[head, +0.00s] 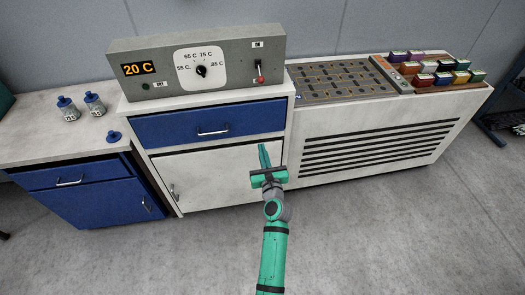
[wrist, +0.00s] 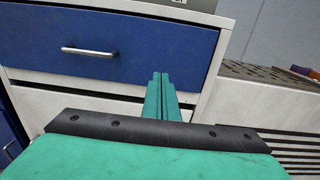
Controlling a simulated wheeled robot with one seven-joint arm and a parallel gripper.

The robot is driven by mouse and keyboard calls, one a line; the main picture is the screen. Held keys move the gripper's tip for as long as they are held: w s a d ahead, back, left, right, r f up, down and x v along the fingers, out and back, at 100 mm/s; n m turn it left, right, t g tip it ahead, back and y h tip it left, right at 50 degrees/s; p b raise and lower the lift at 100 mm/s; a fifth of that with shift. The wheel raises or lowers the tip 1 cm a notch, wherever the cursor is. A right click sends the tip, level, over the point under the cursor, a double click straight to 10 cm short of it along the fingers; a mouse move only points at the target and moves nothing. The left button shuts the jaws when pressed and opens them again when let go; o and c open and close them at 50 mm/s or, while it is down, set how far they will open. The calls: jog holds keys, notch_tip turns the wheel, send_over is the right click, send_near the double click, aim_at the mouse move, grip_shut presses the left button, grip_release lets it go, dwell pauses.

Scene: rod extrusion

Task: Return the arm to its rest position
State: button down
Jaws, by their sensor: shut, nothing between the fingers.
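My gripper (head: 263,148) is at the end of my green arm (head: 272,258), in front of the white cabinet door (head: 205,175). Its two green fingers are together with nothing between them. In the wrist view the closed fingers (wrist: 161,84) point toward the cabinet front, just below the blue drawer (wrist: 110,45). The arm reaches forward from the bottom of the head view. Whether the fingertips touch the cabinet cannot be told.
A grey control box (head: 200,64) reading 20 C stands on the cabinet. Left, a lower counter (head: 40,140) holds two blue-capped bottles and a loose blue cap (head: 114,136). Right, a white unit (head: 390,140) carries a slotted panel and colored boxes. The floor (head: 420,230) is clear.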

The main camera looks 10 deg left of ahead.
jog(key=shift+s+a, duration=0.1)
jog(key=shift+s, duration=0.15)
jog(key=s+d+f+n+h, duration=0.25)
jog(key=s+f+n, duration=0.2)
jog(key=s, duration=0.55)
jog(key=s+d+f+n+g+h, duration=0.1)
jog(key=s+d+f+n, duration=0.3)
jog(key=s, duration=0.5)
jog(key=s+d+f+n+h, duration=0.1)
jog(key=s+f+n, duration=0.1)
jog(key=s+n, duration=0.6)
jog(key=s+r+n, duration=0.4)
jog(key=s+n, duration=0.1)
jog(key=s, duration=0.3)
jog(key=s+d+r+n+h, duration=0.1)
jog(key=s+r+n, duration=0.3)
jog(key=s, duration=0.4)
jog(key=s+r+n, duration=0.3)
jog(key=s+n, duration=0.3)
jog(key=s, duration=0.3)
jog(key=shift+d+r+n+g, duration=0.15)
jog(key=shift+r+n+g, duration=0.15)
jog(key=shift+r+n, duration=0.1)
